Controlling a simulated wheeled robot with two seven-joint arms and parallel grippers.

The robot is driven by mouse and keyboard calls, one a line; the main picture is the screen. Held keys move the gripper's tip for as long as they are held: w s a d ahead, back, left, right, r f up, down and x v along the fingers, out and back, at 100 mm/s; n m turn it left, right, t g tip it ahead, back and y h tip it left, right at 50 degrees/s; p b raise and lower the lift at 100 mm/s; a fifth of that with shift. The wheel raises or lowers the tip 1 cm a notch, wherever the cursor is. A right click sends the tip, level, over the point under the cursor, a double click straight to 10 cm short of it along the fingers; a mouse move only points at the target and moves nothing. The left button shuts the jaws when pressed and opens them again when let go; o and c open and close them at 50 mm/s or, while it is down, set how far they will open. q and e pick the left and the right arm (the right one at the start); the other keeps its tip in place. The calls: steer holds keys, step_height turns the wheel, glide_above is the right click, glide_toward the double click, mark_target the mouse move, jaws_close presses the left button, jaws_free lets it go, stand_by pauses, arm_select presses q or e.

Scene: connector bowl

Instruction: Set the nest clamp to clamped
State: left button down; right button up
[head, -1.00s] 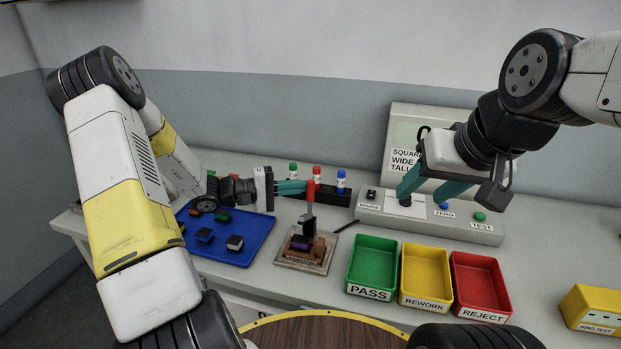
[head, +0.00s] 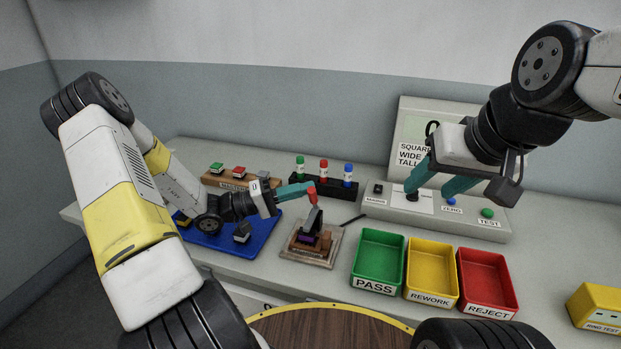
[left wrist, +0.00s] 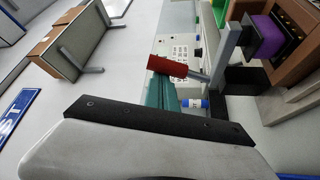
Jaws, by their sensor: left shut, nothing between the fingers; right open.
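The nest clamp (head: 316,217) stands on a small brown fixture (head: 303,252) at the middle of the bench, its lever raised with a red grip (head: 312,192) at the top. A purple part (head: 306,239) sits in the nest. My left gripper (head: 308,188) is shut and empty, its teal fingertips right at the red grip. In the left wrist view the fingers (left wrist: 161,92) lie beside the red grip (left wrist: 167,67); contact is not certain. The purple part (left wrist: 264,36) shows at upper right. My right gripper (head: 437,187) is open over the grey test panel.
A blue tray (head: 258,232) with dark parts lies under my left forearm. Green (head: 378,255), yellow (head: 432,270) and red (head: 487,278) bins stand right of the fixture. Several coloured bottles (head: 323,170) stand behind it. A dark pen-like rod (head: 354,219) lies between fixture and panel.

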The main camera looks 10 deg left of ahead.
arm_select(q)
steer(key=shift+s+f, duration=0.1)
steer(key=shift+s, duration=0.1)
stand_by(0.3)
steer(key=v, duration=0.7)
steer(key=shift+a, duration=0.4)
